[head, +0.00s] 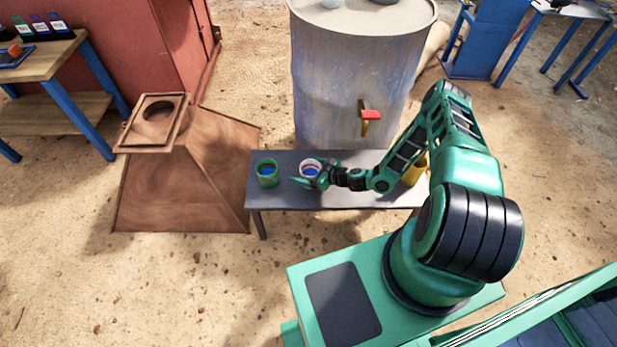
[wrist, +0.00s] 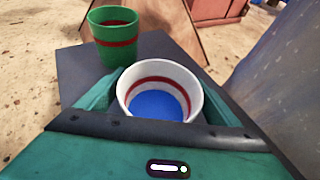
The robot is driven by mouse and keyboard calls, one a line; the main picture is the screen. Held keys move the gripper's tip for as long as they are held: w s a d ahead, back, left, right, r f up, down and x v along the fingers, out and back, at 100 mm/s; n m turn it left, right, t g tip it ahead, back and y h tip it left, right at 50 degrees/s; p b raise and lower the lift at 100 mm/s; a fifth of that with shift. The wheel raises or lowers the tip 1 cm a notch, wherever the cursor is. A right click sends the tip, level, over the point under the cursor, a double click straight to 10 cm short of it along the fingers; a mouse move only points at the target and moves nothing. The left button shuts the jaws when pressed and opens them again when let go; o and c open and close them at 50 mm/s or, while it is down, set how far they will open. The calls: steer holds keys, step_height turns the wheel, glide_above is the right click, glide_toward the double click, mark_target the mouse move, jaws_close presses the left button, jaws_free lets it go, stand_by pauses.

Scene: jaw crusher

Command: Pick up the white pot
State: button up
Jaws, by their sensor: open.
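The white pot (head: 310,165) stands upright on a small dark table (head: 285,200), with a red band and a blue inside. It also shows in the wrist view (wrist: 160,90), large and close. My gripper (head: 308,180) is at the pot, open. In the wrist view its green fingers (wrist: 165,100) lie on the left and right sides of the pot. I cannot tell whether they touch it. The lower part of the pot is hidden by my gripper.
A green pot (head: 267,173) with a red band stands left of the white pot. A yellow pot (head: 414,170) is partly hidden behind my arm. A large metal drum (head: 335,90) with a tap stands behind the table. A brown hopper-like thing (head: 180,185) is at left.

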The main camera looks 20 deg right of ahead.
steer(key=shift+w+a+f, duration=0.1)
steer(key=shift+w+f, duration=0.05)
steer(key=shift+w, duration=0.05)
steer(key=c, duration=1.4)
steer(key=shift+o, duration=0.2)
